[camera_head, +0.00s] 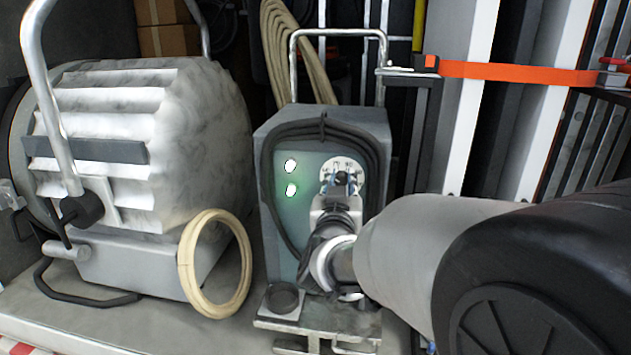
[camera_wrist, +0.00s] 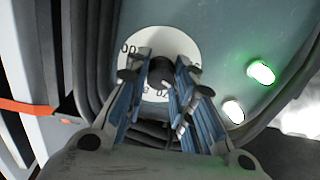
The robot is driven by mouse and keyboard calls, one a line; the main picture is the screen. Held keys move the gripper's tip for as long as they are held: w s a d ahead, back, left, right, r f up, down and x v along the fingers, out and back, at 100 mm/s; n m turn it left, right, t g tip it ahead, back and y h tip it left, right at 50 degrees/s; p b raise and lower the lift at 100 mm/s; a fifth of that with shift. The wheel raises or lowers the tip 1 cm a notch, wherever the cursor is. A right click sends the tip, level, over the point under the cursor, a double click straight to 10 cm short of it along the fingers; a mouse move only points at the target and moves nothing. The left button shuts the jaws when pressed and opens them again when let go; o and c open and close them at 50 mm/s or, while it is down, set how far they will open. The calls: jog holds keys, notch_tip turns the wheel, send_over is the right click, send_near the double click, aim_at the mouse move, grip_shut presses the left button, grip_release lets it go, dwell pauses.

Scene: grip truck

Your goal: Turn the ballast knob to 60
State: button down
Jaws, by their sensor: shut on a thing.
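The ballast is a grey-green box (camera_head: 285,228) with a round white dial plate (camera_head: 333,163) on its front face. My gripper (camera_head: 343,182) reaches that dial from the front. In the wrist view the two blue-padded fingers of my gripper (camera_wrist: 164,76) are closed around the dark ballast knob (camera_wrist: 160,68) in the middle of the white dial plate (camera_wrist: 158,37). Parts of printed numbers show at the plate's edge, but the fingers hide others. I cannot read which number the knob points to.
A black cable (camera_head: 265,190) is looped around the box. A large lamp head (camera_head: 150,130) and a cream cable coil (camera_head: 190,262) stand left. An orange strap (camera_head: 515,72) crosses behind on the right.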

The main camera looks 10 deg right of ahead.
jog(key=c, duration=1.3)
grip_release()
jog(key=shift+c, duration=0.2)
jog(key=v, duration=1.2)
jog(key=s+a+f+n+g+y+b, duration=0.2)
jog(key=s+a+f+n+g+y, duration=0.15)
jog(key=s+f+g+y, duration=0.4)
jog(key=s+d+f+g+h, duration=0.1)
jog(key=s+d+f+g, duration=0.1)
jog(key=s, duration=0.7)
jog(key=s+d+f+m+g+h, duration=0.1)
jog(key=s+d+f+g, duration=0.2)
jog(key=s, duration=0.5)
notch_tip(320, 180, down, 3)
jog(key=shift+s+d+r, duration=0.2)
jog(key=shift+s+d, duration=0.2)
jog(key=shift+d, duration=0.5)
